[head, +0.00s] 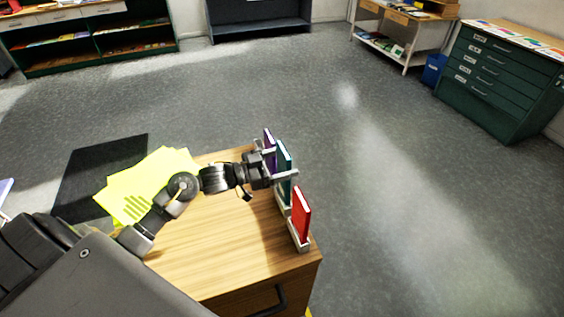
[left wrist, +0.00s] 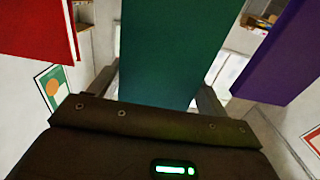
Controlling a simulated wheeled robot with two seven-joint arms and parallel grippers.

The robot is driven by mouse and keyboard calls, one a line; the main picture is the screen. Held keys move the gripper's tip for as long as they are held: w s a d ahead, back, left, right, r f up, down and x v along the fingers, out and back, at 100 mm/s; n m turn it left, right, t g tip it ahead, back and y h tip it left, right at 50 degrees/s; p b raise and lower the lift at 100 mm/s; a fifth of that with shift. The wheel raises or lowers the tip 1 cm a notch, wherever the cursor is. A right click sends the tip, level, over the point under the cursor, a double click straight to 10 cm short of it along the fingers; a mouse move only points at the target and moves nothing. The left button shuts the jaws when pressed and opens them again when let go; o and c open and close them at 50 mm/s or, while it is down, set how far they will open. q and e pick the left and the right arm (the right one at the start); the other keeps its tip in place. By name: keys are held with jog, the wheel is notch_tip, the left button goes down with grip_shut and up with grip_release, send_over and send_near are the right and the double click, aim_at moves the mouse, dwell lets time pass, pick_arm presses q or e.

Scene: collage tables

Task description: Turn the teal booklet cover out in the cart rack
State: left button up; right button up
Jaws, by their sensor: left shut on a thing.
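The teal booklet (head: 284,161) stands upright in the rack at the right edge of the wooden cart top, between a purple booklet (head: 269,140) and a red booklet (head: 301,213). My left gripper (head: 284,177) is shut on the teal booklet, with a finger on either side of it. In the left wrist view the teal booklet (left wrist: 175,50) fills the middle between the fingers, with the red booklet (left wrist: 40,28) to the left and the purple one (left wrist: 275,55) to the right. The rack (head: 299,240) is a pale narrow holder, mostly hidden. My right gripper is not in view.
Yellow sheets (head: 150,180) lie at the left of the wooden cart top (head: 225,240). A dark mat (head: 90,180) lies on the floor to the left. A green drawer cabinet (head: 500,80) and a small table stand far off at upper right. The floor right of the cart is clear.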

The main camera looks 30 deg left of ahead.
pick_arm(q)
jog(key=shift+f+b, duration=0.75)
jog(key=shift+f, duration=0.7)
jog(key=shift+f+b, duration=0.8)
jog(key=shift+f, duration=0.3)
jog(key=o, duration=1.3)
jog(key=shift+o, duration=0.2)
jog(key=b+v, duration=0.3)
jog(key=v, duration=0.7)
jog(key=shift+s+a, duration=0.25)
jog(key=shift+s, duration=0.1)
